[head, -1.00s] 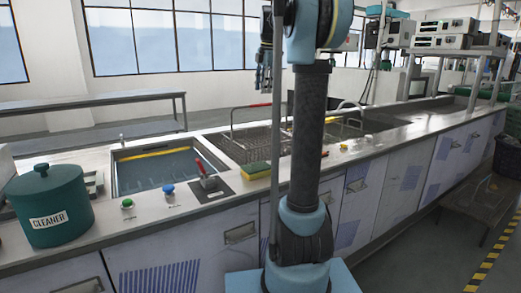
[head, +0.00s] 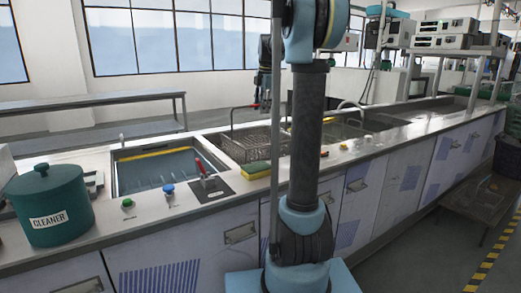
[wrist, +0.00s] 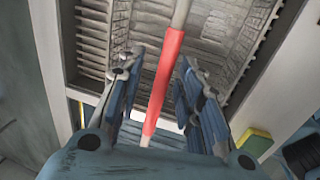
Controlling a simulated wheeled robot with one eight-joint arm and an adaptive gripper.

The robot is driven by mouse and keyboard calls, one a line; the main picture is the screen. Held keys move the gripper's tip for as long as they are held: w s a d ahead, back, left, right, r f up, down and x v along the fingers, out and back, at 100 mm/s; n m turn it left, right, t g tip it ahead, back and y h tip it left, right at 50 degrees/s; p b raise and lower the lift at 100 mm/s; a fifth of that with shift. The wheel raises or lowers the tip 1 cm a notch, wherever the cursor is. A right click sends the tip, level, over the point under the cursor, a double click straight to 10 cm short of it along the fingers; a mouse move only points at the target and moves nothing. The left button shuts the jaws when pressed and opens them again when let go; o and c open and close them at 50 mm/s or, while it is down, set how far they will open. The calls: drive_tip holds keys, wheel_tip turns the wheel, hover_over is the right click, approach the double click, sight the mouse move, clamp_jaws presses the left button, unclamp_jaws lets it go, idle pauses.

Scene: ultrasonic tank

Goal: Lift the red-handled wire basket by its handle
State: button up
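The red handle (wrist: 165,85) of the wire basket lies between the two fingers of my gripper (wrist: 160,62) in the wrist view. The fingers stand apart on either side of it, with a visible gap on the left. My gripper is open. The wire basket (head: 256,141) sits in the tank opening in the counter, partly behind my arm in the head view. In the head view my gripper (head: 264,94) is just above the basket, at its handle. The wrist view shows the basket's grey ribbed wires (wrist: 205,32) beyond the fingers.
A water-filled basin (head: 160,172) with a yellow bar lies to the left. A red lever (head: 203,165), green and blue knobs and a yellow-green sponge (head: 256,169) are along the counter's front. A green cleaner canister (head: 48,205) stands at the left end.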

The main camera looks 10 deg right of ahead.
clamp_jaws()
drive_tip(key=shift+r, duration=0.1)
